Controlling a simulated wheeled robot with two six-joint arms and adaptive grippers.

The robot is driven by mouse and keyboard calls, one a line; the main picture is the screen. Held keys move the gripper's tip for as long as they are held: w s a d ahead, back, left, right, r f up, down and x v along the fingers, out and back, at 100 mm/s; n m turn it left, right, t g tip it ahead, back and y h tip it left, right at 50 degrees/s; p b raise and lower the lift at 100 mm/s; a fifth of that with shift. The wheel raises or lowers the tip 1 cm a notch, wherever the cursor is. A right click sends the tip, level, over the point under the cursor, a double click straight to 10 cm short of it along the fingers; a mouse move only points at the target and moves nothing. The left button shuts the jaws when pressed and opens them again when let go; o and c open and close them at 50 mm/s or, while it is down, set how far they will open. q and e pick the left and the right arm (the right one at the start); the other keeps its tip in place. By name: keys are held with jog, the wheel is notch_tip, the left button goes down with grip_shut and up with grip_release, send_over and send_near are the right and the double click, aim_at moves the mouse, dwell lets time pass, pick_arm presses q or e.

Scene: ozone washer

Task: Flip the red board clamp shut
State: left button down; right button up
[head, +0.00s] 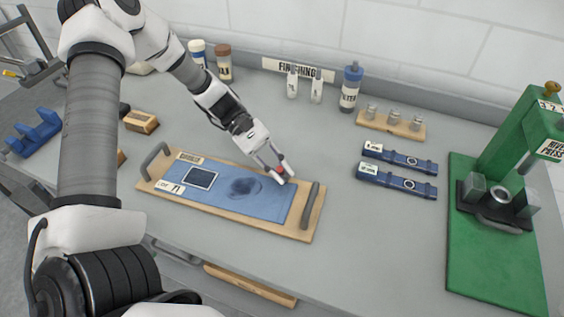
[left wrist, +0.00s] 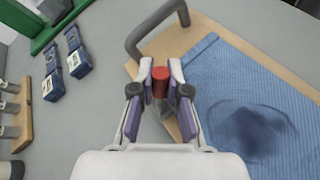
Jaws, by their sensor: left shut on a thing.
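My left gripper (head: 279,178) is at the far right part of the wooden board, low over its edge. In the left wrist view its fingers (left wrist: 160,75) are closed on the red board clamp (left wrist: 160,82), a short red cylinder between the fingertips. In the head view only a bit of the red clamp (head: 280,170) shows between the fingers. The board (head: 313,213) carries a blue cloth (head: 235,192) with a dark round stain and a small framed patch. Whether the clamp is up or down cannot be told. My right gripper is not in view.
Grey handles (head: 308,205) stand at both ends of the board. Two blue tools (head: 398,180) lie to the right. A green press (head: 500,190) stands at the far right. Bottles (head: 351,88) and a wooden rack (head: 390,125) are at the back. The table front is mostly clear.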

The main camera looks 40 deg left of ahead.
pick_arm(q)
jog(key=shift+s+d+f+m+t+y, duration=0.1)
jog(key=shift+s+f+m+t+y, duration=0.25)
jog(key=shift+m+t, duration=0.35)
jog(key=c, duration=1.1)
grip_release()
jog(key=shift+c, duration=0.2)
jog(key=shift+r, duration=0.1)
jog(key=v, duration=1.2)
